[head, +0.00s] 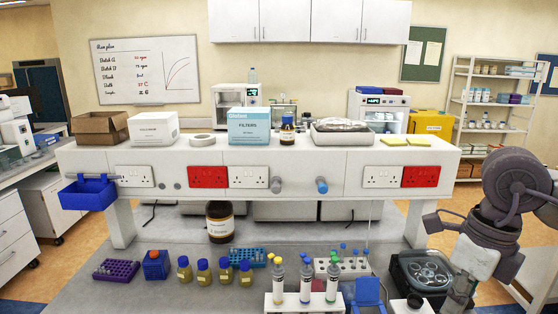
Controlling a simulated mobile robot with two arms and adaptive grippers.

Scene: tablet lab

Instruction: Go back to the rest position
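My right arm comes in at the right edge, and its grey gripper (464,282) hangs over the right end of the bench. The gripper points downward beside the black device with a round rotor (425,272). Its fingers are seen end-on and partly overlap, so I cannot tell whether they are open or shut or hold anything. A pale piece (476,258) shows at the gripper, and I cannot tell what it is. My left arm and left gripper are not in view.
A white rack with capped tubes (290,304) stands at the front. Several yellow-labelled bottles (204,272), a purple rack (116,271) and a brown bottle (220,222) stand on the bench (165,238). A white-capped item (411,304) is near the gripper. A raised shelf (345,172) crosses behind.

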